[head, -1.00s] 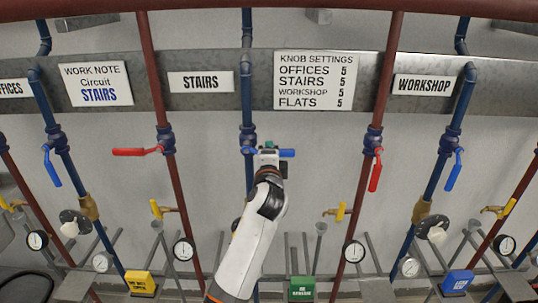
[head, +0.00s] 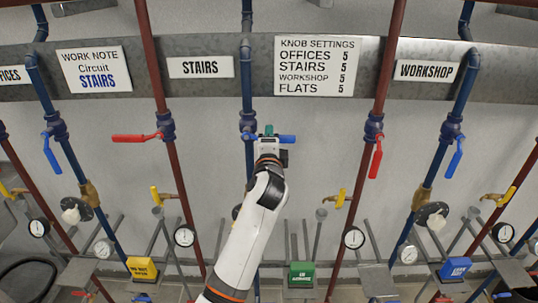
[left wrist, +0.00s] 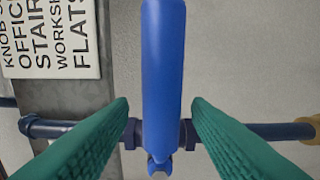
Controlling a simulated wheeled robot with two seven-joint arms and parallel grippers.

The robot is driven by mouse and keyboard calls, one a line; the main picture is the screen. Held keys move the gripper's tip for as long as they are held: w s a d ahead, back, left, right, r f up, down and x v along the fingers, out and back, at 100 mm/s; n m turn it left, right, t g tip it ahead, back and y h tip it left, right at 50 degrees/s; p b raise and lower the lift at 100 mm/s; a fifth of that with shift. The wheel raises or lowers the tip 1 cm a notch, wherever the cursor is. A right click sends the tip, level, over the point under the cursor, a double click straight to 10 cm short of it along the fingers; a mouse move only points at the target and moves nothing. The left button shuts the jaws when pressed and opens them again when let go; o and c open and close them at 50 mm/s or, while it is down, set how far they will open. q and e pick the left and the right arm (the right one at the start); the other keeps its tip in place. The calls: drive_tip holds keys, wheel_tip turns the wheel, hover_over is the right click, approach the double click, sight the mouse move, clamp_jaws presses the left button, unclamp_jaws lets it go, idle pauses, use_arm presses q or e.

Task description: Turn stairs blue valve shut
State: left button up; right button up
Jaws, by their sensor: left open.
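The stairs blue valve sits on the blue pipe to the right of the STAIRS sign (head: 201,67). Its blue handle (head: 287,139) lies level, crosswise to the upright pipe. My left gripper (head: 268,132) is in front of the handle in the head view and hides its middle. In the left wrist view, the blue handle (left wrist: 163,75) runs between the two green fingers of my open left gripper (left wrist: 159,112), with a gap on each side. The pipe behind it crosses the handle. My right gripper is in neither view.
A red valve handle (head: 134,138) lies level to the left. Another red handle (head: 376,158) hangs down along its pipe to the right. Blue handles (head: 52,155) and (head: 455,157) stand farther out on either side. Gauges, yellow-handled taps and coloured tags fill the lower area.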

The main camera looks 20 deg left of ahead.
use_arm(q)
drive_tip(key=b+v, duration=0.2)
drive_tip(key=v, duration=0.8)
drive_tip(key=shift+s, duration=0.4)
drive_tip(key=shift+d, duration=0.1)
